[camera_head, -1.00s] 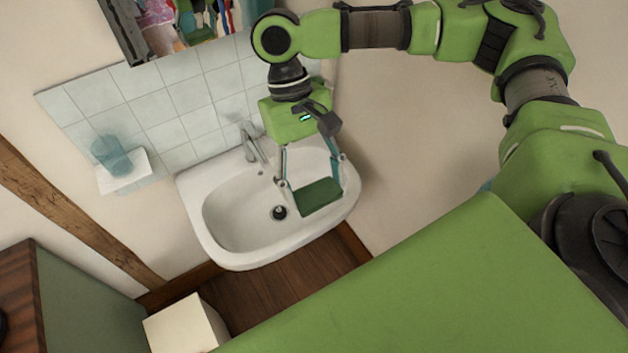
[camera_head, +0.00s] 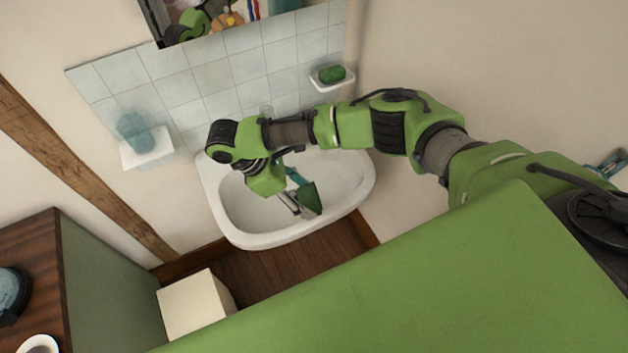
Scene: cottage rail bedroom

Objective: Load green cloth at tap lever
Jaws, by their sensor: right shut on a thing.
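My right gripper (camera_head: 296,198) is shut on the green cloth (camera_head: 310,197), a small dark green piece held over the right half of the white sink basin (camera_head: 235,205). The cloth is tilted and partly hidden by the fingers. A pale grey tip, apparently the tap lever (camera_head: 265,109), shows just above my right arm. The rest of the tap is hidden behind that arm. My left gripper is not in view.
A white shelf (camera_head: 147,149) with a bluish glass (camera_head: 133,128) is left of the sink. A soap dish (camera_head: 345,83) holding a green bar (camera_head: 332,74) is on the right. A mirror hangs above. A cream box (camera_head: 197,306) stands below.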

